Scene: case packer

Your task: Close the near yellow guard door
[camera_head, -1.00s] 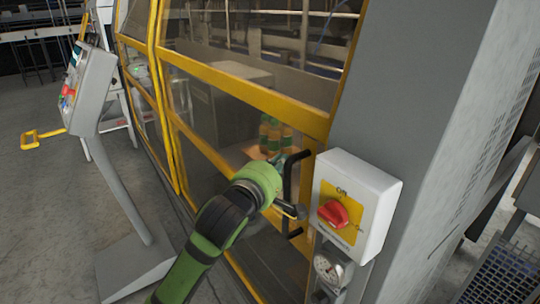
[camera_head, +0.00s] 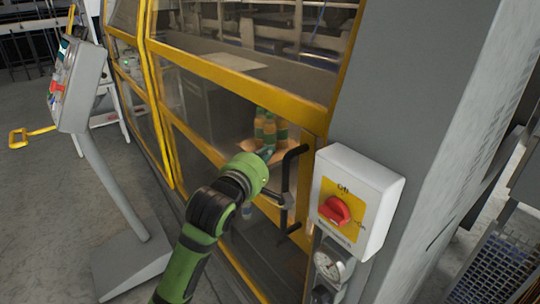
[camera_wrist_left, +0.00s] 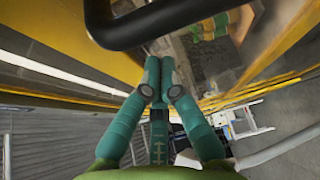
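The near yellow guard door (camera_head: 240,95) has a yellow frame with clear panels and stands beside the grey post, flush or nearly so; I cannot tell if a small gap remains. Its black bar handle (camera_head: 286,180) is at the right edge. My left gripper (camera_head: 266,153) is just left of the handle in the head view, mostly hidden behind my green wrist. In the left wrist view its teal fingers (camera_wrist_left: 160,75) are together at the tips, with nothing seen between them. The black handle (camera_wrist_left: 165,24) crosses beyond the fingertips, outside them. My right gripper is not in view.
A white box with a red rotary switch (camera_head: 352,200) is on the grey post (camera_head: 420,110), right of the handle. A gauge (camera_head: 328,266) hangs below it. A grey control pedestal (camera_head: 108,190) stands at left. Orange and green items (camera_head: 268,130) show behind the door panel.

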